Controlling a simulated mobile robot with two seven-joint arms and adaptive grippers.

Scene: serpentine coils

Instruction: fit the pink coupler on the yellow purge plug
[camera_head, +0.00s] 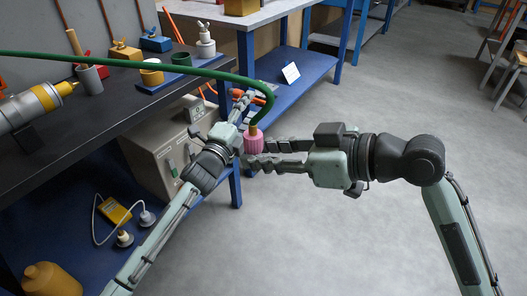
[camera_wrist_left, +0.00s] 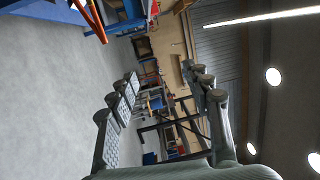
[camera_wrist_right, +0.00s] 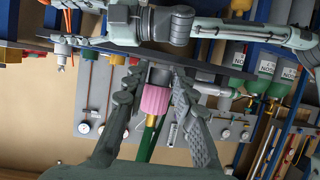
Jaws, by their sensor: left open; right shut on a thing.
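The pink coupler (camera_head: 254,144) is a ribbed cap on the end of the green hose (camera_head: 200,72), with a short orange-yellow collar between them. My right gripper (camera_head: 252,158) is shut on the coupler and holds it in the air in front of the bench. The right wrist view shows the coupler (camera_wrist_right: 155,100) between the fingers (camera_wrist_right: 153,84). A yellow tip (camera_head: 65,88), apparently the purge plug, ends a grey cylinder with a yellow band at the far left. My left gripper (camera_head: 243,100) is open and empty, just beyond the coupler; its spread fingers (camera_wrist_left: 165,82) show in the left wrist view.
The dark bench top (camera_head: 90,124) holds a yellow cup, a green cup (camera_head: 181,60) and small blue-based fixtures. The hose arches over it. A beige box (camera_head: 160,155) stands below on a blue shelf, with a yellow meter (camera_head: 113,211).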

